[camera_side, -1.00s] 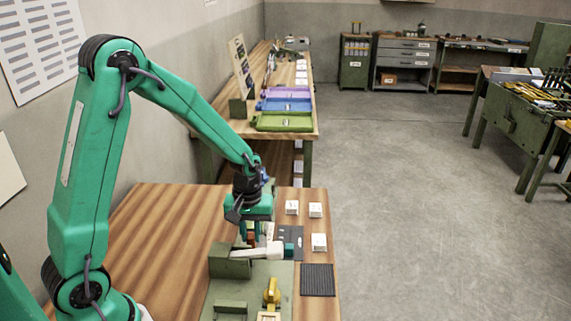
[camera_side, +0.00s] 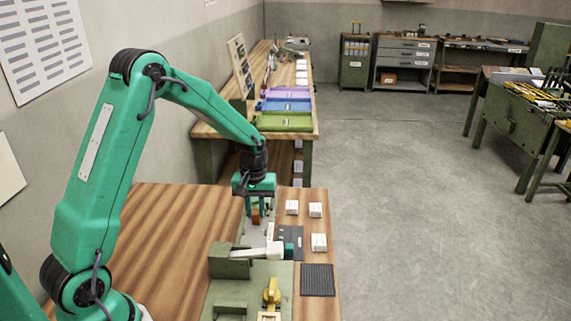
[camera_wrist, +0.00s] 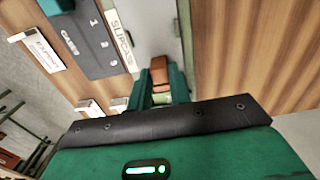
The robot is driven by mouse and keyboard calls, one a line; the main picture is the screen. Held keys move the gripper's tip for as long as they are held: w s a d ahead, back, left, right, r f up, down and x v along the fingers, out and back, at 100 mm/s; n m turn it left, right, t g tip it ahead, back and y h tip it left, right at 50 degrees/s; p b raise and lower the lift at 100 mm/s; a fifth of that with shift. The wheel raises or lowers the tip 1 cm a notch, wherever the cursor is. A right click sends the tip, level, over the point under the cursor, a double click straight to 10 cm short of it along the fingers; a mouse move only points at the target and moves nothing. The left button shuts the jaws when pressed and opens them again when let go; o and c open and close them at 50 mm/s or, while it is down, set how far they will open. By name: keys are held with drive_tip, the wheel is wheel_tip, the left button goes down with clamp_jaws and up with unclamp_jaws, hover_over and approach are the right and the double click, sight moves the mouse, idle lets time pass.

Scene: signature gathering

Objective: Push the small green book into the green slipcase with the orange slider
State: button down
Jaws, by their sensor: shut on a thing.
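My gripper (camera_side: 256,212) is shut on the orange slider (camera_side: 255,216), at the far end of a pale grey track (camera_side: 254,238). In the wrist view the slider (camera_wrist: 159,74) sits between the two green fingers (camera_wrist: 160,88). A dark green block (camera_side: 289,250) lies on a dark panel near a white piece on the bench; its edge also shows at the top left of the wrist view (camera_wrist: 56,4). I cannot tell whether this block is the book or the slipcase.
An olive fixture (camera_side: 229,267) and a yellow clamp (camera_side: 271,292) stand at the near end of the bench. Several small white blocks (camera_side: 319,242) and a black ribbed mat (camera_side: 318,280) lie on the right. The wooden top (camera_side: 165,240) at left is clear.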

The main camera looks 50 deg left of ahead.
drive_tip(key=shift+w+a, duration=1.05)
drive_tip(key=shift+w, duration=0.05)
drive_tip(key=c, duration=1.3)
unclamp_jaws()
drive_tip(key=shift+s+r, duration=0.1)
drive_tip(key=shift+r, duration=0.05)
drive_tip(key=shift+r, duration=3.75)
